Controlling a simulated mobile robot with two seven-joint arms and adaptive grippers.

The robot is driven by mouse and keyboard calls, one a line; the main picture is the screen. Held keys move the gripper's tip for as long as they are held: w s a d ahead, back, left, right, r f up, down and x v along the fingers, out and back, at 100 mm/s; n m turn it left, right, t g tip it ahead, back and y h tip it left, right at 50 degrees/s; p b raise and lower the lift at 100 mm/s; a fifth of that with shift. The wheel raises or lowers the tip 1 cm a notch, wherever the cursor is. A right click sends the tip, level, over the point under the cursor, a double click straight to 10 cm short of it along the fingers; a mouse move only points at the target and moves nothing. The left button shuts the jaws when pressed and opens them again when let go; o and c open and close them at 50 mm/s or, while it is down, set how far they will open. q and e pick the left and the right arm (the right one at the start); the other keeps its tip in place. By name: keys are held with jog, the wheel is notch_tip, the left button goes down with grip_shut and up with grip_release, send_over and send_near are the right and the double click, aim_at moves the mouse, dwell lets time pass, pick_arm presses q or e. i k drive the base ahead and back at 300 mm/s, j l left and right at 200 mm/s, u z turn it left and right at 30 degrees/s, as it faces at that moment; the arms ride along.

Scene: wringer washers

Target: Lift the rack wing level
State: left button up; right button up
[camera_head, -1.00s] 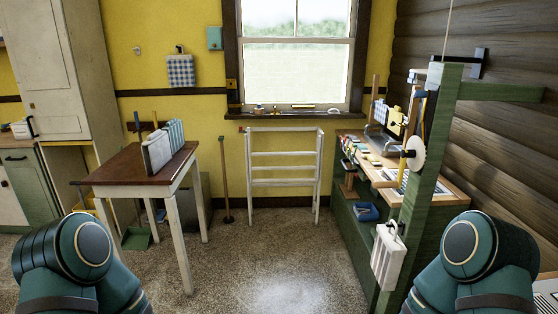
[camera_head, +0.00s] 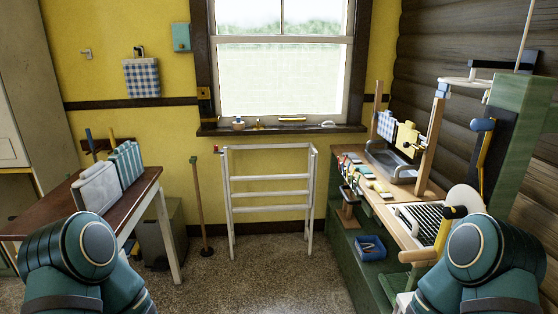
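A white drying rack (camera_head: 270,178) stands on the floor below the window, straight ahead of me. It has two upright legs and several horizontal bars. Its wing appears to hang down along the front, but I cannot tell the wing apart from the frame. Both my arms show only as teal rounded links at the lower left and lower right. Neither gripper is in view. The rack is apart from my arms, with open floor between.
A brown-topped table (camera_head: 150,187) with folded cloths stands at left. A green workbench (camera_head: 350,246) with tools and a blue bin (camera_head: 371,248) runs along the right. A wooden pole (camera_head: 199,205) stands left of the rack. The speckled floor (camera_head: 260,280) between is clear.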

aim_at(296, 176)
jog(key=i, duration=0.75)
jog(key=i+u, duration=0.15)
jog(key=i, duration=0.55)
jog(key=i+l+u, duration=0.15)
jog(key=i+u, duration=0.2)
jog(key=i, duration=0.15)
jog(key=i+l+u, duration=0.75)
jog(key=i, duration=0.1)
